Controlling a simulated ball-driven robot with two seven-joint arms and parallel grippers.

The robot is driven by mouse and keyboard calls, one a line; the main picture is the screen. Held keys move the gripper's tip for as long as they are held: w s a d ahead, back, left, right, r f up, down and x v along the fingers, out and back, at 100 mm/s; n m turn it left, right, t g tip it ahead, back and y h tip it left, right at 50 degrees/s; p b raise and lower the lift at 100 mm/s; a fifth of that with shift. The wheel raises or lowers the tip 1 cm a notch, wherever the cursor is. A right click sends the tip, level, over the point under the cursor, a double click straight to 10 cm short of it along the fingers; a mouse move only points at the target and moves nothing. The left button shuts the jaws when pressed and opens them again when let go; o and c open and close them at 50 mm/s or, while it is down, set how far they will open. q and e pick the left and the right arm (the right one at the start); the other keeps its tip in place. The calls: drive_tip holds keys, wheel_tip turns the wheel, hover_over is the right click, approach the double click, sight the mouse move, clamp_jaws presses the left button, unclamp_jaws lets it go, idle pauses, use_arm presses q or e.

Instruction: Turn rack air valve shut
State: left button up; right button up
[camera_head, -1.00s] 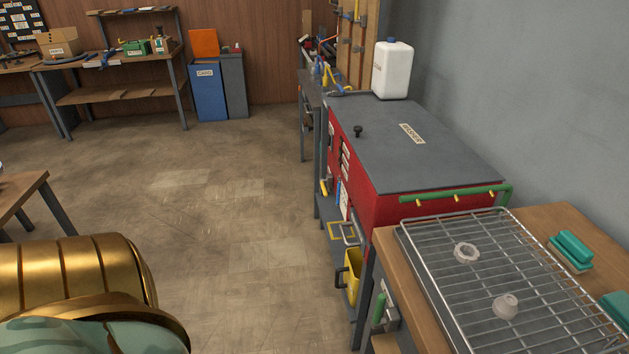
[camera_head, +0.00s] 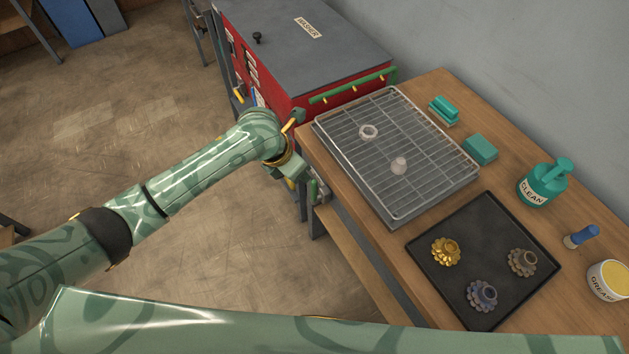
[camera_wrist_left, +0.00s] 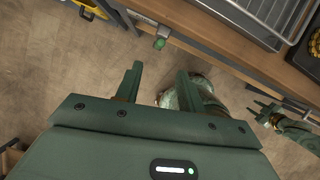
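The rack air valve appears to be the small fitting with a green handle (camera_head: 314,188) on the bench's front edge, below the wire rack. In the left wrist view its green end (camera_wrist_left: 160,43) sits just beyond the fingers, by a pale label plate. My left gripper (camera_head: 300,178) is close in front of it. In the left wrist view my left gripper (camera_wrist_left: 159,72) is open, with nothing between its fingers, and apart from the handle. My right gripper (camera_wrist_left: 268,110) shows small at the right of that view; its finger gap is unclear. The valve's turn position cannot be told.
The wire rack (camera_head: 390,185) on the wooden bench holds two pale parts. A black tray (camera_head: 490,225) holds three cogs. Open floor lies left of the bench.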

sight(316, 187)
use_arm(q)
drive_tip(key=b+x, duration=0.6)
drive_tip(key=x, duration=1)
drive_tip(key=shift+f+b, duration=0.1)
drive_tip(key=shift+b, duration=0.25)
drive_tip(key=shift+s, duration=0.1)
clamp_jaws()
